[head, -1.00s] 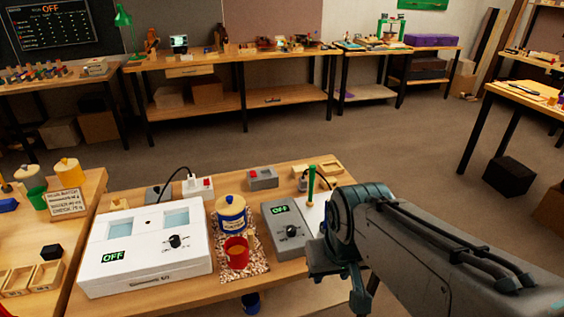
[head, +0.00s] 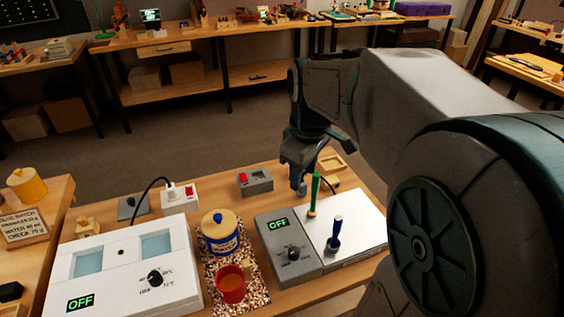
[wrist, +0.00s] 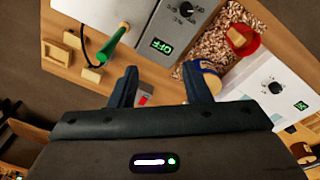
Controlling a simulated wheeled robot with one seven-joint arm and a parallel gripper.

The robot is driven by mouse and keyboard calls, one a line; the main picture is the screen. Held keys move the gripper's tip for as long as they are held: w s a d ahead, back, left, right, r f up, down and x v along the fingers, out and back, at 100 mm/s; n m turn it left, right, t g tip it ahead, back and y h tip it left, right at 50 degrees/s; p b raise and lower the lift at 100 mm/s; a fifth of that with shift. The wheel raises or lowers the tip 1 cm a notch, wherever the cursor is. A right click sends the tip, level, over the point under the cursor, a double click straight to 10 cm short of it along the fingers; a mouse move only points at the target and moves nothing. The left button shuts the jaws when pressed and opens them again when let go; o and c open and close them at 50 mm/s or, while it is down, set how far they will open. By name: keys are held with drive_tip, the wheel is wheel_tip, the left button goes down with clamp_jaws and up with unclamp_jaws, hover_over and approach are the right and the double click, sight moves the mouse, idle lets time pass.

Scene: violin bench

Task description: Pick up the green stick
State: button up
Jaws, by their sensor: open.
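The green stick (head: 315,190) stands upright at the back left of the white plate in the head view. In the wrist view the green stick (wrist: 112,45) lies up and to the left of my fingers, apart from them. My gripper (head: 299,185) points down just behind and left of the stick, near its height. In the wrist view my gripper (wrist: 161,72) is open, with nothing between the two fingers. Whether the stick's foot rests in a holder is too small to tell.
A blue stick (head: 337,228) stands on the white plate (head: 362,232) close by. The grey OFF box (head: 283,262), blue-and-cream pot (head: 220,240), red cup (head: 231,287) and white OFF unit (head: 120,270) are to the left. A red-switch box (head: 254,181) and a wooden tray (head: 331,162) sit behind.

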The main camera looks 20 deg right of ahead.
sight(317, 174)
drive_tip(key=w+d+n+g, duration=0.1)
drive_tip(key=w+d+n, duration=0.6)
drive_tip(key=w+d, duration=0.1)
wheel_tip(317, 174, down, 7)
drive_tip(key=shift+d+f, duration=0.1)
drive_tip(key=shift+f, duration=0.1)
drive_tip(key=shift+w+a+f, duration=0.15)
drive_tip(key=shift+f, duration=1.2)
drive_tip(key=shift+w+a+f, duration=0.1)
drive_tip(key=shift+f, duration=1.2)
clamp_jaws()
